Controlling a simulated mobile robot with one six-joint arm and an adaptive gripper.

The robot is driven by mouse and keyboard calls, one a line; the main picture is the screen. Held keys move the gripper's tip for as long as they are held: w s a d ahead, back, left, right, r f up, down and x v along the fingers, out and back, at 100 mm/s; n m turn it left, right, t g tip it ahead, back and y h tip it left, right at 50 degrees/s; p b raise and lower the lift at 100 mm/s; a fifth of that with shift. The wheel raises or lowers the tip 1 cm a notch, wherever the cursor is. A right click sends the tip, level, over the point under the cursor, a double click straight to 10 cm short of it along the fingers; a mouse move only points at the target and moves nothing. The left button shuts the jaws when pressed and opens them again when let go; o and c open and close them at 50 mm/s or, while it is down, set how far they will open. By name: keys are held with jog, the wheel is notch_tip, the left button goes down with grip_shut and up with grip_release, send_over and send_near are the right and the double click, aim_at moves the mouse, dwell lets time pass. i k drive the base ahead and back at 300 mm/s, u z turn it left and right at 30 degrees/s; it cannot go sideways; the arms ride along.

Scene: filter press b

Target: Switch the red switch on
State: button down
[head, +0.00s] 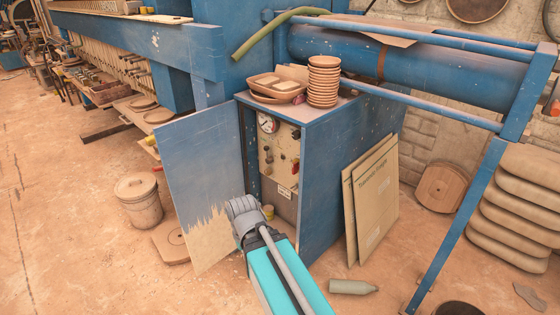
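A small red part (296,134), which looks like the red switch, is on the right side of a beige control panel (278,150). The panel is inside a blue cabinet (335,180) whose door (200,185) stands wide open to the left. The switch is too small here to read its position. The grey end of my arm, with my gripper (243,208), is in front of the cabinet opening, below and left of the switch and apart from it. I cannot make out its fingertips or anything held.
A round gauge (267,122) and dark knobs share the panel. Stacked clay bowls (323,80) and a tray (277,86) sit on the cabinet. Boards (372,200) lean on its right side. A lidded bucket (138,200) stands left of the door.

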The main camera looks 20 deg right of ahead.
aim_at(295, 166)
jog(key=i, duration=1.45)
jog(key=z, duration=0.1)
